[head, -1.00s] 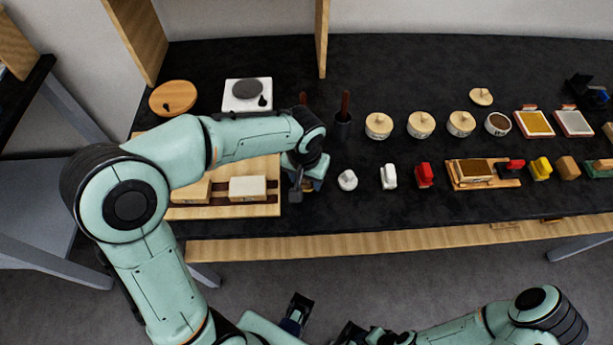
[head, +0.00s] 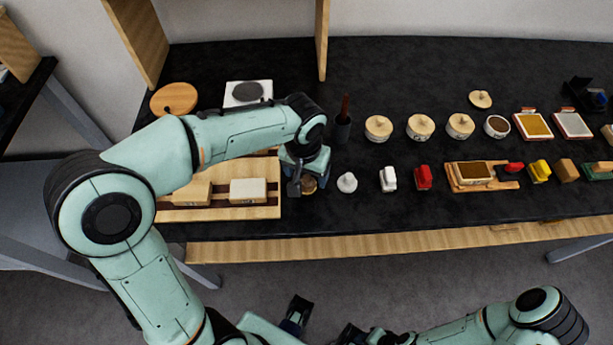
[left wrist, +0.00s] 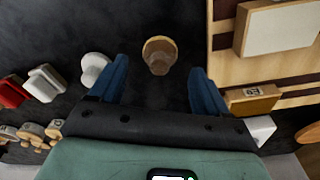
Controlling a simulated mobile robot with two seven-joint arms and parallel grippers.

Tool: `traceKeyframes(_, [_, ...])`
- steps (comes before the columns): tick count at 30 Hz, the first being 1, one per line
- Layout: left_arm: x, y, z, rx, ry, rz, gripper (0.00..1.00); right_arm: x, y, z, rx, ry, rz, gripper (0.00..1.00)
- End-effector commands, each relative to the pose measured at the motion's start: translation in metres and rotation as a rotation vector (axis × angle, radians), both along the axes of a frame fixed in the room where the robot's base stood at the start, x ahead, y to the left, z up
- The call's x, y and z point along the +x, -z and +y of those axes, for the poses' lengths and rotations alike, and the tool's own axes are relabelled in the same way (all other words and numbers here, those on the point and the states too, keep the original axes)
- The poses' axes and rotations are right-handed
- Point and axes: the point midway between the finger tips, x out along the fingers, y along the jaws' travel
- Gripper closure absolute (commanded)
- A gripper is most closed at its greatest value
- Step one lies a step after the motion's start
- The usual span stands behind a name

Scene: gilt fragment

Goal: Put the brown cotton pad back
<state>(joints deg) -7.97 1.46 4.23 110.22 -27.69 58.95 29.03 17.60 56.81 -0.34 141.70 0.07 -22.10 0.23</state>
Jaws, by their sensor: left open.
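The brown cotton pad (left wrist: 160,55), a small round knob-like piece with a tan rim, stands on the black tabletop in the left wrist view. It also shows in the head view (head: 310,185), partly hidden by my left gripper. My left gripper (left wrist: 160,82) is open, its two blue fingers on either side of the pad's line, with dark tabletop between them. The pad lies at or just beyond the fingertips; I cannot tell whether they touch it. In the head view my left gripper (head: 302,180) points down there.
A similar white pad (head: 347,182) stands close to the right. A wooden tray (head: 215,213) with blocks lies close to the left. A dark cup (head: 342,130) with a handle stands behind. White and red pieces, lidded jars and a wooden stand line the table further right.

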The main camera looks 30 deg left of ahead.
Motion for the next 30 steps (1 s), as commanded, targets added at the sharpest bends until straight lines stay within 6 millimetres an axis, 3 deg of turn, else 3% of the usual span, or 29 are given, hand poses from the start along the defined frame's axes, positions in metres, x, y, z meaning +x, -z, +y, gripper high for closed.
traceKeyframes(1, [0.0,-0.015,0.0,-0.001,0.0,-0.006,0.24,0.001,-0.003,0.0,0.0,0.0,-0.001,0.6])
traceKeyframes(6, [-0.004,-0.05,-0.001,-0.001,0.001,-0.005,0.24,0.003,-0.008,0.0,0.0,0.0,-0.003,0.6])
traceKeyframes(12, [-0.008,-0.074,-0.001,-0.001,0.0,-0.002,0.24,0.004,-0.012,0.0,0.0,0.0,-0.004,0.6])
traceKeyframes(30, [-0.009,-0.079,-0.001,0.0,0.001,0.0,0.24,0.004,-0.012,0.0,0.001,0.0,-0.005,0.6])
